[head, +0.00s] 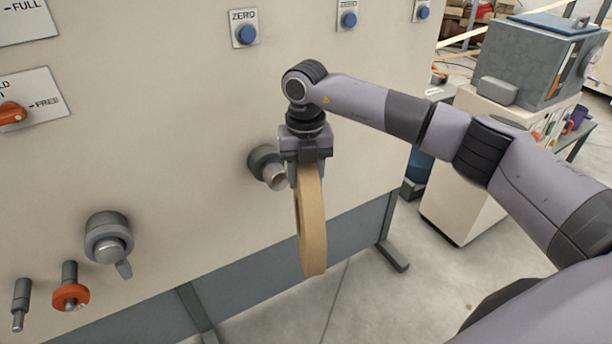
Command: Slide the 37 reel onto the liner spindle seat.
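A tan reel (312,225) hangs from my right gripper (307,165), which is shut on its upper rim. I see the reel nearly edge-on; its number and its bore do not show. A short metal spindle (271,172) with a grey collar sticks out of the cream machine panel, just left of the gripper and reel. Its tip is close to the gripper; I cannot tell whether they touch. No label naming it as the liner spindle shows. The reel appears to be beside the spindle, not around it. My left gripper is not in view.
A second grey hub (108,240) with a lever, an orange-collared post (70,290) and a thin dark peg (20,305) project at lower left. Blue buttons (246,33) line the panel top. A grey box on a white cabinet (465,175) stands right. Floor below the reel is clear.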

